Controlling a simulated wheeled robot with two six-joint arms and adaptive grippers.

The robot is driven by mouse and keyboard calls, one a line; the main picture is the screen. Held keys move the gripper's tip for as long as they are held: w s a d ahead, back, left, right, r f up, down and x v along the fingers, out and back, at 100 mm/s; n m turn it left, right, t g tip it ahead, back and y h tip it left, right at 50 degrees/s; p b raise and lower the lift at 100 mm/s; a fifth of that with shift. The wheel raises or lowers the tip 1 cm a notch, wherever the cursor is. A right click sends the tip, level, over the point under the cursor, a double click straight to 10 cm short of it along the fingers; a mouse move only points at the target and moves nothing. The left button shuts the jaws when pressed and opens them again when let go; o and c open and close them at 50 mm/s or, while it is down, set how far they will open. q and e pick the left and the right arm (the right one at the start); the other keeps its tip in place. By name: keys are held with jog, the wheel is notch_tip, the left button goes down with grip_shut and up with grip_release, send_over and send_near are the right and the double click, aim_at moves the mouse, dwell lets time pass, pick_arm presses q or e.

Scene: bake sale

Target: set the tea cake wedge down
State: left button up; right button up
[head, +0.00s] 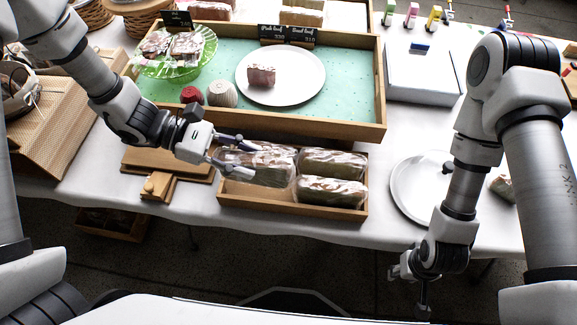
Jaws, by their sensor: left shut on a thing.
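My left gripper (235,152) reaches in from the left over the left half of a low wooden tray. It is shut on a clear-wrapped pinkish-brown piece, the tea cake wedge (262,171). The wedge is at the tray's left side, close to other wrapped cakes. I cannot tell whether it touches the tray (290,208) or hangs just above it. My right gripper (409,286) is low at the right, in front of the table edge. Its fingers look spread and empty, away from the wedge.
Wrapped loaves (332,191) fill the tray's right half. Behind it, a green-lined display tray (345,118) holds a white plate (300,92) with a cake piece and a green stand (200,62). Wooden boards (165,163) lie left. Another white plate (405,190) is right, beside my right arm.

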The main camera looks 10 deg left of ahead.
pick_arm(q)
jog(key=shift+w+f+n+t, duration=0.4)
jog(key=shift+w+f+t, duration=0.1)
jog(key=shift+w+f, duration=0.25)
notch_tip(320, 180, down, 8)
jog(key=shift+s, duration=0.1)
jog(key=shift+f, duration=0.1)
jog(key=o, duration=0.7)
jog(key=v, duration=1.2)
jog(key=shift+p, duration=0.4)
